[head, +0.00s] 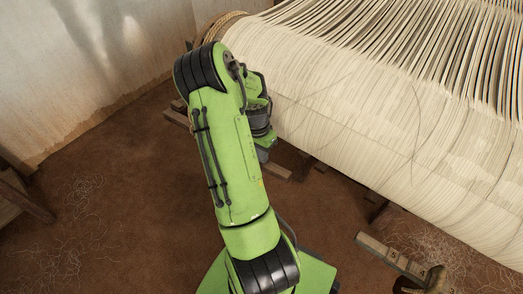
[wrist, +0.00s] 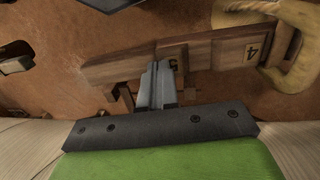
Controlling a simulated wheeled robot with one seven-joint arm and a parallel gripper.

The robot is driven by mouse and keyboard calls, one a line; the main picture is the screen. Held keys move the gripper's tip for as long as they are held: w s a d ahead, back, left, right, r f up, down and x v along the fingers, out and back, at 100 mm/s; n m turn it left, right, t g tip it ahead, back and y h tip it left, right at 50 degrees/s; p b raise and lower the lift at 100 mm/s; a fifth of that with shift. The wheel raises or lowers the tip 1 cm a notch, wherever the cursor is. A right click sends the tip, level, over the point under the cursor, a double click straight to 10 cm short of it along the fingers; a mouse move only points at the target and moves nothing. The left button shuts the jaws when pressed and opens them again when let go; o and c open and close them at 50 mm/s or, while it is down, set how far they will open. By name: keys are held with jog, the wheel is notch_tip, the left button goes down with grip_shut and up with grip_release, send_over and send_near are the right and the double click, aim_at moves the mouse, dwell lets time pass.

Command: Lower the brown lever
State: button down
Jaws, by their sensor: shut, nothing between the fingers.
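I cannot tell for sure whether this bar is the brown lever. My gripper (wrist: 162,68) is shut and empty, its grey fingers together over the bar's lower middle edge. I cannot tell whether they touch it. In the head view my green arm reaches down beside the loom, and the fingers cannot be made out there.
A thick tan curved piece (wrist: 298,75) wraps the bar's right end. In the head view, the pale warp threads (head: 400,125) of the loom fill the right side. A wooden bar (head: 392,258) lies low at right. Brown floor (head: 110,200) at left is mostly open.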

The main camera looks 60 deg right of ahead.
notch_tip(320, 180, down, 9)
jog(key=s+a+b, duration=0.1)
jog(key=b, duration=0.3)
jog(key=shift+s+r+b, duration=0.2)
jog(key=shift+s+b, duration=0.15)
jog(key=shift+b, duration=0.05)
jog(key=r+p, duration=0.2)
jog(key=r, duration=0.2)
jog(key=r+p, duration=0.2)
jog(key=r, duration=0.3)
jog(key=r+p, duration=0.3)
jog(key=r, duration=0.2)
jog(key=shift+w+d+r, duration=0.2)
jog(key=shift+d, duration=0.2)
jog(key=shift+r, duration=0.45)
